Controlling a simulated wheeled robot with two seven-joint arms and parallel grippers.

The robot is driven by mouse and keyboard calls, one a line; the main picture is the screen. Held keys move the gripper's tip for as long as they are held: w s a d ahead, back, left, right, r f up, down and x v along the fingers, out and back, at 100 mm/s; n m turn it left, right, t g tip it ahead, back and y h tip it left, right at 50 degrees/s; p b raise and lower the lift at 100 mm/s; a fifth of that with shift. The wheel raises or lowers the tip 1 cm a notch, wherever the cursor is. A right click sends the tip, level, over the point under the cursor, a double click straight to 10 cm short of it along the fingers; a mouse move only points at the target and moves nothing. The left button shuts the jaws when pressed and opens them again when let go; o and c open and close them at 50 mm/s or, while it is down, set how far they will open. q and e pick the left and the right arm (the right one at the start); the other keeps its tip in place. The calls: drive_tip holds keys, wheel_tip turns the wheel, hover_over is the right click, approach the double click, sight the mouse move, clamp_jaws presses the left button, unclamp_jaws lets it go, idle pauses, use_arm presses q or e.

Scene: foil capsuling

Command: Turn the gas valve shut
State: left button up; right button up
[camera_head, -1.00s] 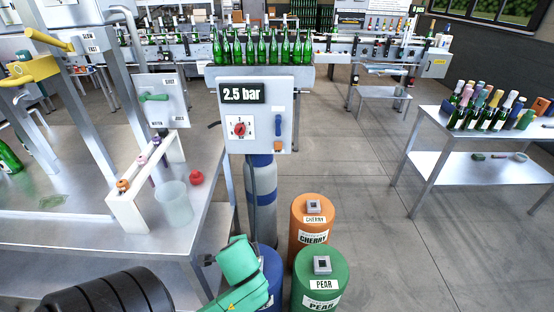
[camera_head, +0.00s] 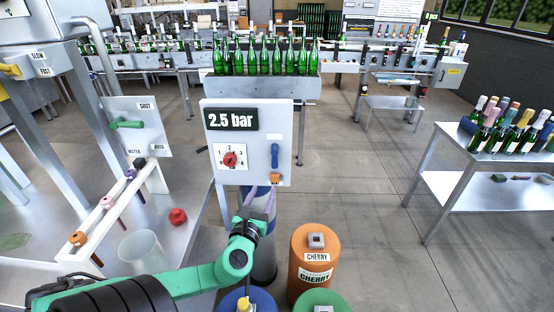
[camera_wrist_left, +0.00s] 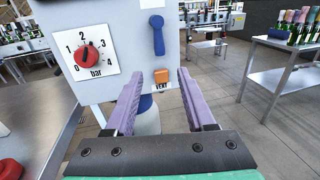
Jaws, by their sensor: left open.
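The grey control panel (camera_head: 248,142) shows a 2.5 bar display, and a blue lever (camera_head: 275,156) hangs upright on its right side. The lever also shows in the left wrist view (camera_wrist_left: 157,36), above the fingertips. An orange vent piece (camera_head: 275,178) sits below the lever; in the wrist view (camera_wrist_left: 162,78) it appears between my fingers. My left gripper (camera_head: 261,192) is open and empty, in front of the panel's lower edge; its lilac fingers also show in the wrist view (camera_wrist_left: 161,80). The red dial knob (camera_head: 230,158) is left of the lever. My right gripper is out of view.
A cherry drum (camera_head: 306,266), a blue drum and a green drum stand below. A bench with a clear beaker (camera_head: 140,248) and red piece (camera_head: 178,216) is at left. A bottle table (camera_head: 440,185) is at right. Green bottles (camera_head: 262,56) stand behind the panel.

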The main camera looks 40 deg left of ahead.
sight(274, 164)
use_arm(q)
drive_tip(key=x, duration=0.5)
drive_tip(key=r+x, duration=0.1)
drive_tip(key=x, duration=0.2)
drive_tip(key=shift+s+p, duration=0.1)
drive_tip(key=shift+p, duration=0.25)
drive_tip(key=x, duration=0.3)
drive_tip(key=shift+w+a+f, duration=0.1)
drive_tip(key=shift+w+a, duration=0.05)
drive_tip(key=shift+w, duration=0.15)
drive_tip(key=shift+w+a, duration=0.15)
drive_tip(key=shift+w, duration=0.25)
clamp_jaws()
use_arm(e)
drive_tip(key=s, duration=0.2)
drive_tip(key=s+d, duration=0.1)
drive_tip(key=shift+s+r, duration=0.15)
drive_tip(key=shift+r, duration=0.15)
